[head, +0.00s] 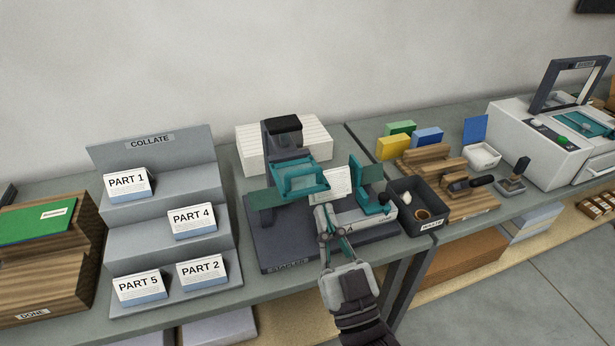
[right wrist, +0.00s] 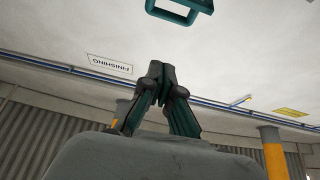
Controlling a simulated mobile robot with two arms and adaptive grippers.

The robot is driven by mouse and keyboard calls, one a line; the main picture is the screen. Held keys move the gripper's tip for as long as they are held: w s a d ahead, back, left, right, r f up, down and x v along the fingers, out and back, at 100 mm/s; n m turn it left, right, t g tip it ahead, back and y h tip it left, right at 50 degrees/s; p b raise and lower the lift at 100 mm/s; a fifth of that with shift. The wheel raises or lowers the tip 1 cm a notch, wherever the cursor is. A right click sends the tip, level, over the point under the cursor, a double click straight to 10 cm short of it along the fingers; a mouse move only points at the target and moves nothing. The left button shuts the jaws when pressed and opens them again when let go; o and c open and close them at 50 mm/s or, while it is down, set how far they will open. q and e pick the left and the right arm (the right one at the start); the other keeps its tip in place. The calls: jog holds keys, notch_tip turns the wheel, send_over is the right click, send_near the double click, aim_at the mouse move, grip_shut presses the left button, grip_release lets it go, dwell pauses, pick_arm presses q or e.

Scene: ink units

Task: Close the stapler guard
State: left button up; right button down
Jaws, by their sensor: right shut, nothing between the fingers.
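The stapler (head: 275,235) is a dark grey machine with a labelled base on the table. Its teal guard (head: 300,180) is a frame that sits raised and tilted in front of the dark head. My right gripper (head: 332,228) is shut and empty, in front of the stapler, below and right of the guard. In the right wrist view the shut fingers (right wrist: 161,84) point up, and part of a teal frame, apparently the guard (right wrist: 183,12), shows above them, apart from the tips. My left gripper is not in view.
Right of the guard are a white card (head: 338,183), a teal upright plate (head: 367,172) and a light grey unit (head: 385,224). A dark waste bin (head: 436,206) stands beside them. A stepped collate rack (head: 195,257) with labelled stacks is at the left.

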jog(key=s+r+p+x, duration=0.1)
jog(key=p+x, duration=0.3)
jog(key=x, duration=0.6)
jog(key=shift+w+f+p, duration=0.1)
jog(key=shift+w+f, duration=0.15)
jog(key=shift+f, duration=0.45)
jog(key=shift+w+f+p, duration=0.1)
jog(key=shift+w+f, duration=0.1)
jog(key=shift+f, duration=0.55)
jog(key=shift+w+f+p, duration=0.1)
jog(key=shift+w+f, duration=0.15)
jog(key=shift+f, duration=0.45)
